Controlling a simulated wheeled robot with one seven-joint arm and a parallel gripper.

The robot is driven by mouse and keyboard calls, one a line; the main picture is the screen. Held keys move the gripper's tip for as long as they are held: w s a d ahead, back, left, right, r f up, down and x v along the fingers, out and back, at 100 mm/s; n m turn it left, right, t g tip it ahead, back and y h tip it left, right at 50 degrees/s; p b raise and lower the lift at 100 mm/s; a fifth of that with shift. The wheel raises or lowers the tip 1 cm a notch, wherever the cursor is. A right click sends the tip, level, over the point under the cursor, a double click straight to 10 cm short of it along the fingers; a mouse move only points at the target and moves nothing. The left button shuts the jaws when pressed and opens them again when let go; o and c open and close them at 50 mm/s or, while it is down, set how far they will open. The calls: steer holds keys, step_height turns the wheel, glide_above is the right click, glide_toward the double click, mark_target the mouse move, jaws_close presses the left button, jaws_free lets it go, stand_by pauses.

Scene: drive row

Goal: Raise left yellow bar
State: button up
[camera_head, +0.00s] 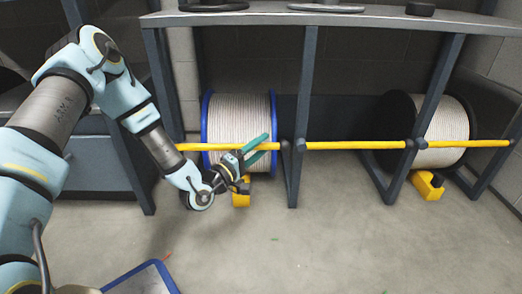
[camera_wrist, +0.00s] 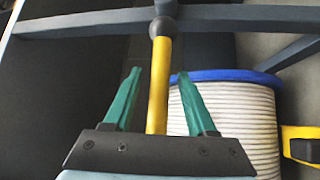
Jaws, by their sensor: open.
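The left yellow bar (camera_head: 193,147) runs level across the front of the blue-rimmed cable drum, from the left post to the middle post. It also shows in the wrist view (camera_wrist: 159,62), ending at a dark round knob. My gripper (camera_head: 268,141) is at the bar's right part, close to the middle post. In the wrist view, the green fingers of my gripper (camera_wrist: 159,76) are open, one on each side of the bar. The bar appears in line between them, with a gap on both sides. I cannot tell how deep it sits between the fingers.
The blue-rimmed drum (camera_head: 240,108) of pale cable stands behind the bar. The middle post (camera_head: 300,115) is just right of my gripper. More yellow bars (camera_head: 355,145) and a second drum (camera_head: 441,130) are to the right. A blue-edged object (camera_head: 157,266) lies front left; the floor is mostly clear.

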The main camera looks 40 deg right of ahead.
steer(key=shift+d, duration=0.2)
jaws_close()
stand_by(0.4)
stand_by(1.0)
